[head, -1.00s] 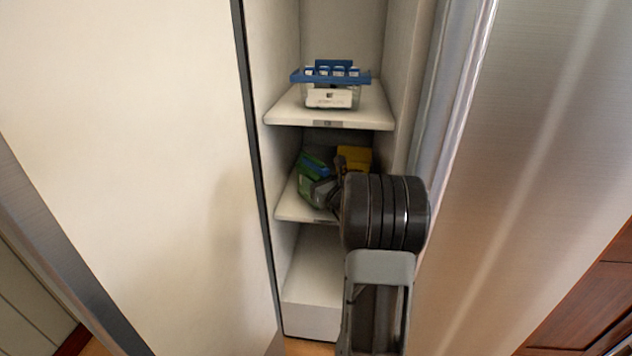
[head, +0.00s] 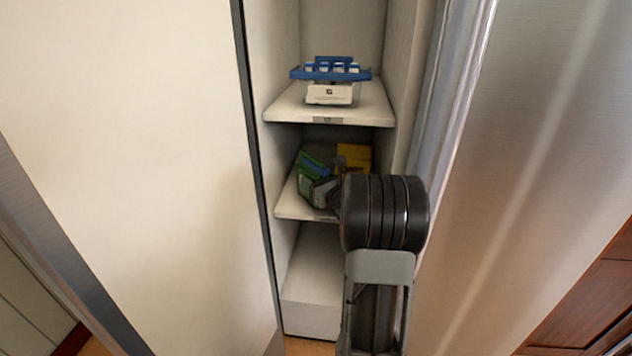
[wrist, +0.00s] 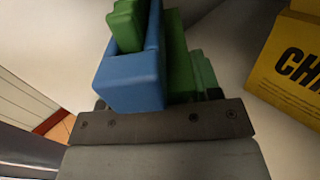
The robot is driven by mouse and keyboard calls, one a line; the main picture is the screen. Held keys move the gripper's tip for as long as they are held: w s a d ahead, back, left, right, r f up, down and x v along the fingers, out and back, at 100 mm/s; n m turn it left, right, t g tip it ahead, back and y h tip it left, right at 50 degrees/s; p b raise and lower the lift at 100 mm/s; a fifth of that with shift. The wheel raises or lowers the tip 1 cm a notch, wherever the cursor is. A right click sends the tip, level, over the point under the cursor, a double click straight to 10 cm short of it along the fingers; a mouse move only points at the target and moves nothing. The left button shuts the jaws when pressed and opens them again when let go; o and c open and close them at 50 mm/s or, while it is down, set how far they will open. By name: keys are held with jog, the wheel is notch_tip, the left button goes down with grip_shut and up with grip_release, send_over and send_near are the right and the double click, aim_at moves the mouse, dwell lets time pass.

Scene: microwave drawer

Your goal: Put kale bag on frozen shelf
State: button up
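The kale bag (head: 312,165) is a green and blue packet, tilted at the middle shelf (head: 297,207) of the narrow tall compartment. It also fills the middle of the wrist view (wrist: 150,60), right up against the dark bar of my gripper. My gripper (head: 323,192) is at the bag on the left part of that shelf and appears shut on it, with small dark finger parts on either side of the bag in the wrist view. The fingertips are mostly hidden. I cannot tell whether the bag touches the shelf.
A yellow box (head: 354,158) stands behind and right of the bag, and shows with black lettering in the wrist view (wrist: 290,65). A blue and white container (head: 330,88) sits on the shelf above. A white door (head: 130,150) and a steel door (head: 530,160) flank the opening.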

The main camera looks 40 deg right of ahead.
jog(key=o, duration=0.4)
jog(key=shift+o, duration=0.2)
jog(key=shift+f, duration=0.1)
jog(key=shift+s, duration=0.1)
